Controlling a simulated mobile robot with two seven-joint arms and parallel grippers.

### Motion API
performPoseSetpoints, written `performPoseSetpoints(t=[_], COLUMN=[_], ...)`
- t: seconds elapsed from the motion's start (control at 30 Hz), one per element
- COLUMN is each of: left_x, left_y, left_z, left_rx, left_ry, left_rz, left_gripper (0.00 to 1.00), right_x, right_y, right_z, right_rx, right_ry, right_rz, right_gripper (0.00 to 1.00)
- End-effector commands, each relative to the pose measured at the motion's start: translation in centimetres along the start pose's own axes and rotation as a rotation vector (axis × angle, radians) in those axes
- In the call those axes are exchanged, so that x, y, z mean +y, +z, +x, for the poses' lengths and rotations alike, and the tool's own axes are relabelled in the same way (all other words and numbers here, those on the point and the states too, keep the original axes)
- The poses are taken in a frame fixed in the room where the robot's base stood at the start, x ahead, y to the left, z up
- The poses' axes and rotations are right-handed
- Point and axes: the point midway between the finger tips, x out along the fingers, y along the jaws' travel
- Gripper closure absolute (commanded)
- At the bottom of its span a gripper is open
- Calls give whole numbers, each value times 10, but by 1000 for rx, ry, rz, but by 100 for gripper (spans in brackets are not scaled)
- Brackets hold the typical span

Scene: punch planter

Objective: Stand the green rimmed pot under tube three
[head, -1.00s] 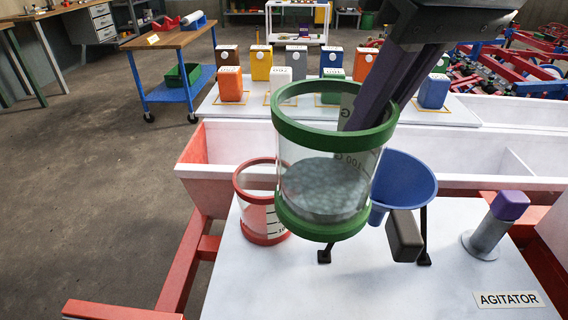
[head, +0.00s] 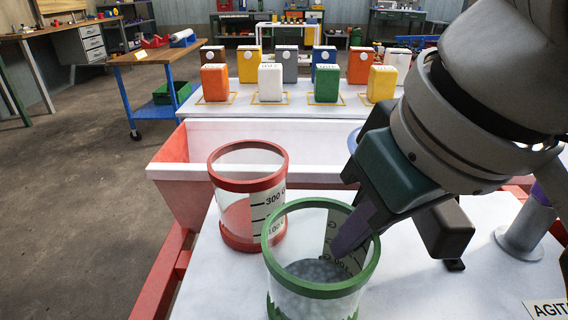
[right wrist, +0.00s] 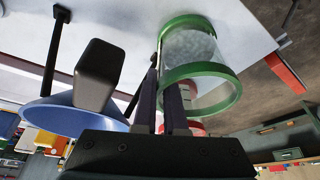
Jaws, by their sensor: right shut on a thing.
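The green rimmed pot (head: 322,290) is clear-walled with grey granular contents, in the lower middle of the head view. It also shows in the right wrist view (right wrist: 208,70). My right gripper (head: 352,232) is shut on its wall at the right side, with dark fingers at the rim; the fingers also show in the right wrist view (right wrist: 172,98). The pot looks upright. Its base is partly cut off, and I cannot tell whether it touches the white surface. No tube marked three can be made out. My left gripper is not in view.
A red rimmed pot (head: 232,215) stands just behind and left of the green one. A blue funnel (right wrist: 70,115) on black legs is mostly hidden by my arm in the head view. A white trough (head: 290,137) and several coloured canisters lie beyond. A grey post (head: 527,232) stands right.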

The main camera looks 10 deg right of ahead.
Motion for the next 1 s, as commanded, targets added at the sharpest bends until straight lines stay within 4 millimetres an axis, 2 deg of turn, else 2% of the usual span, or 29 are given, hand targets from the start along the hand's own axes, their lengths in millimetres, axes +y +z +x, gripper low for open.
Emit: performPoseSetpoints(t=[0.27,0.3,0.57,0.87,1.0], left_x=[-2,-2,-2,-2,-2], left_y=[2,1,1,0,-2], left_z=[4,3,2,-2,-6], left_rx=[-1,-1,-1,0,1], left_ry=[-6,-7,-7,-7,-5], left_rz=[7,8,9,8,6], left_gripper=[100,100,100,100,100], right_x=[0,0,0,0,0], right_y=[0,0,0,-1,-3], right_z=[2,2,1,-2,-20], right_rx=[2,1,0,-1,4], right_ry=[1,1,1,1,-1], right_rz=[0,0,0,1,0], right_gripper=[100,89,61,61,61])
